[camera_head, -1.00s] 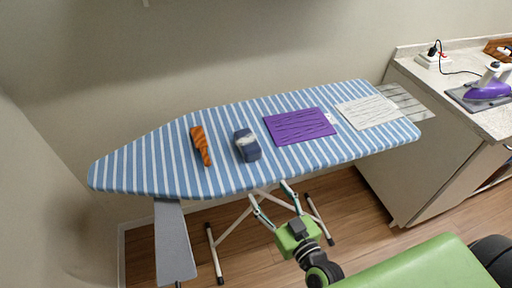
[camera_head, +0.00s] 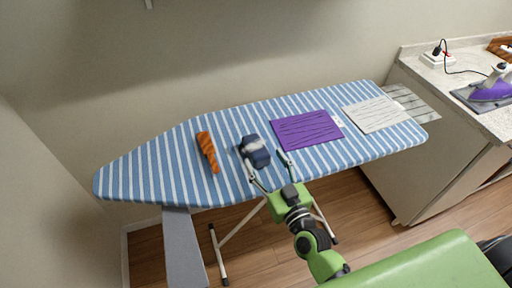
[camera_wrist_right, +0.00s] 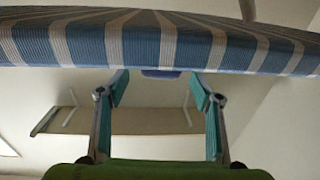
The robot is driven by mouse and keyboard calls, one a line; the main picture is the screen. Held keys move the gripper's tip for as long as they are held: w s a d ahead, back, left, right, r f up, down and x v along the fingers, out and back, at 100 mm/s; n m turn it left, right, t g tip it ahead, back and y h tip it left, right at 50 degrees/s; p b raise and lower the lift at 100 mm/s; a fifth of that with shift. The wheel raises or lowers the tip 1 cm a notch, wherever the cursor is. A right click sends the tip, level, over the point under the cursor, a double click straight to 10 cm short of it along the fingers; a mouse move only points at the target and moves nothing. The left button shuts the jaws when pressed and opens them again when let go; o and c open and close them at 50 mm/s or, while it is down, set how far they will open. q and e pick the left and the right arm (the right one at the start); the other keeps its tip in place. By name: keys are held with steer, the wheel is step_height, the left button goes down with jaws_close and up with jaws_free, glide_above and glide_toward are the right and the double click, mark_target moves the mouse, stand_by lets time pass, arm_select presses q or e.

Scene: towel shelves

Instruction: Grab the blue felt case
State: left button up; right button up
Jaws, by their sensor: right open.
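The blue felt case (camera_head: 255,152) is a small dark blue item with a pale grey band, lying on the striped ironing board (camera_head: 150,172). In the right wrist view the open fingers (camera_wrist_right: 160,85) point at the board's striped edge (camera_wrist_right: 160,45). A small bluish bit shows between the fingertips there, and I cannot tell what it is. My left gripper is not in view.
A counter (camera_head: 480,117) at the right holds a purple iron (camera_head: 492,88). The board's left end is clear.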

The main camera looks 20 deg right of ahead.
mark_target(256, 145)
steer(key=shift+w+a, duration=0.1)
steer(key=shift+w, duration=0.85)
steer(key=shift+w+a, duration=0.1)
steer(key=shift+w, duration=0.2)
steer(key=w, duration=0.2)
steer(key=w+p, duration=0.1)
steer(key=w, duration=0.1)
steer(key=shift+w+a, duration=0.2)
steer(key=shift+w, duration=0.1)
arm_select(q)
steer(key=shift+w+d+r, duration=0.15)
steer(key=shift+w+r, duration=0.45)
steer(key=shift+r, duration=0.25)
arm_select(e)
steer(key=shift+s, duration=0.1)
steer(key=c, duration=0.5)
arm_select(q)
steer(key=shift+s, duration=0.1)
arm_select(e)
steer(key=c, duration=0.7)
